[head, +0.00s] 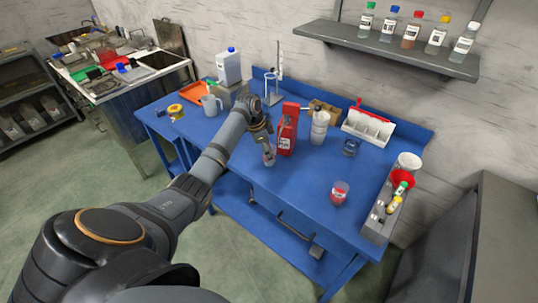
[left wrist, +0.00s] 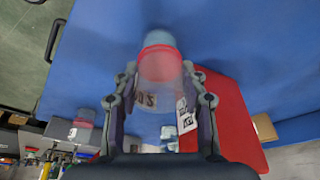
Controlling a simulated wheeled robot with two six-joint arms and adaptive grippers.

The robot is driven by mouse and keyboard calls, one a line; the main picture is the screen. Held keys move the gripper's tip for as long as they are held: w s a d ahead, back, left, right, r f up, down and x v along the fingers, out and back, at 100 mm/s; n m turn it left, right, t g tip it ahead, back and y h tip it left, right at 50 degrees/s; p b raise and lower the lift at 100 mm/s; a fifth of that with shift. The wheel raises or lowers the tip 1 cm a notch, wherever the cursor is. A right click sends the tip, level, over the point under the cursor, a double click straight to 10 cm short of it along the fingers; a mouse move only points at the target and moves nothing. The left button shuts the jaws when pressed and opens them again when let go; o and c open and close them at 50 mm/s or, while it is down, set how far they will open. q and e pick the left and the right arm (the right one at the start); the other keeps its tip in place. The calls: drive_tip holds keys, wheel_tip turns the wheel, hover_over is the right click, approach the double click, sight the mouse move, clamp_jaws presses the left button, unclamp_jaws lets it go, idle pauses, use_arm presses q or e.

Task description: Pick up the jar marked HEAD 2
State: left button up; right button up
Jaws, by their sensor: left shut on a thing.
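In the left wrist view the jar (left wrist: 160,64) sits between the two fingers (left wrist: 160,108). Part of its label reads like "D 2"; the rest is hidden or blurred. I cannot tell whether the jar touches the bench. A similar jar with red contents and a white label (head: 340,191) stands at the bench's front right; its writing is too small to read.
A white bottle (head: 319,127), a blue tin (head: 351,146) and a white bin rack (head: 368,127) stand behind. A grey tray (head: 376,230) with a red funnel is at the right. The bench front is mostly clear.

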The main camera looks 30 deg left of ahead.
use_arm(q)
drive_tip(key=shift+r, duration=0.4)
drive_tip(key=s+d+r+b, duration=0.1)
drive_tip(key=s+d+r, duration=0.1)
drive_tip(key=s+r, duration=0.3)
drive_tip(key=s+d+r+b, duration=0.2)
drive_tip(key=s+r, duration=0.4)
drive_tip(key=s, duration=0.2)
drive_tip(key=shift+d+r, duration=0.15)
drive_tip(key=shift+d, duration=0.15)
drive_tip(key=shift+s, duration=0.1)
